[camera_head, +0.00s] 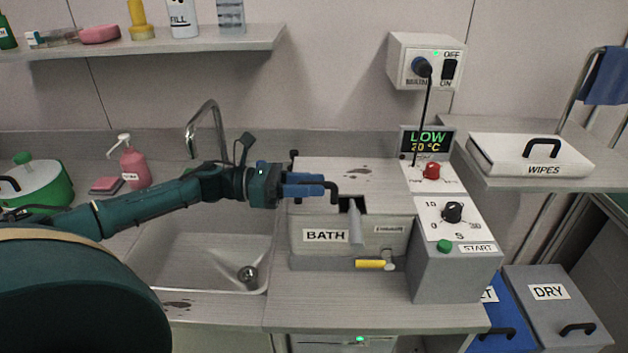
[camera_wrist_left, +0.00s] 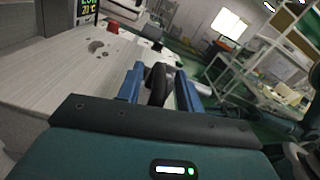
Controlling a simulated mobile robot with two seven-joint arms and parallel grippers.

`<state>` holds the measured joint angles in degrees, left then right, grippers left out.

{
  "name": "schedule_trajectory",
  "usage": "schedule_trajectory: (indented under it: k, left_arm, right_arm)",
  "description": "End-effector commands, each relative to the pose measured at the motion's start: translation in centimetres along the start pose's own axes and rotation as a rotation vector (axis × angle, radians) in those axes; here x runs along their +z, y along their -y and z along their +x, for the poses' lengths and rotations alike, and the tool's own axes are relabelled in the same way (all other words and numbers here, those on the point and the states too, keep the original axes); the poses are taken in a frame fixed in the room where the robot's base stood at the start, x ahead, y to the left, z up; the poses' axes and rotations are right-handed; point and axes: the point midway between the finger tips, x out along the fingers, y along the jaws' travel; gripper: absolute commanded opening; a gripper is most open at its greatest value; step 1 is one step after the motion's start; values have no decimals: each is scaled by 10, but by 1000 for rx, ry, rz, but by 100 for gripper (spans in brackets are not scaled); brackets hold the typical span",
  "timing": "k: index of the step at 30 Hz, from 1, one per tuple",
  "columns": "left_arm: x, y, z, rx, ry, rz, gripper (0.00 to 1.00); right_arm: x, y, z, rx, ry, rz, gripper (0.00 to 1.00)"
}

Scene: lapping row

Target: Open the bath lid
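The bath (camera_head: 372,240) is a grey box labelled BATH on the counter right of the sink. Its pale flat lid (camera_head: 385,185) lies level on top and looks closed. A black bent handle (camera_head: 334,193) stands at the lid's front left; it also shows in the left wrist view (camera_wrist_left: 157,84). A dark notch with a pale pointed piece (camera_head: 355,222) shows at the lid's front. My right gripper is not in view.
A grey control box (camera_head: 455,270) with dial and START button adjoins the bath's right side. Behind are a LOW 20 °C display (camera_head: 428,142) and a hanging black cord. The sink (camera_head: 215,255) and faucet (camera_head: 208,125) are left. The space directly above the lid is clear.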

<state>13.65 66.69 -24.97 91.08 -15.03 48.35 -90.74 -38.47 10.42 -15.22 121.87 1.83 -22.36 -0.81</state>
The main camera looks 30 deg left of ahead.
Motion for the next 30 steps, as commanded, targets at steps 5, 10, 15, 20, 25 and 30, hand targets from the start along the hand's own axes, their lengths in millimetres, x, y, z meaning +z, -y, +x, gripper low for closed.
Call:
schedule_trajectory:
  k: [5,10,15,20,25,30]
  left_arm:
    - [0,0,10,-1,0,1,36]
    - [0,0,10,0,-1,1,36]
    - [0,0,10,0,-1,1,30]
    - [0,0,10,0,-1,1,16]
    - [0,0,10,-1,-1,0,3]
    - [0,0,10,-2,-1,0,0]
  right_arm:
    - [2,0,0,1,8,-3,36]
    - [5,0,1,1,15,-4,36]
    - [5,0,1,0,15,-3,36]
    - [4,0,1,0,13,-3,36]
    - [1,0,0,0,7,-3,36]
    - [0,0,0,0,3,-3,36]
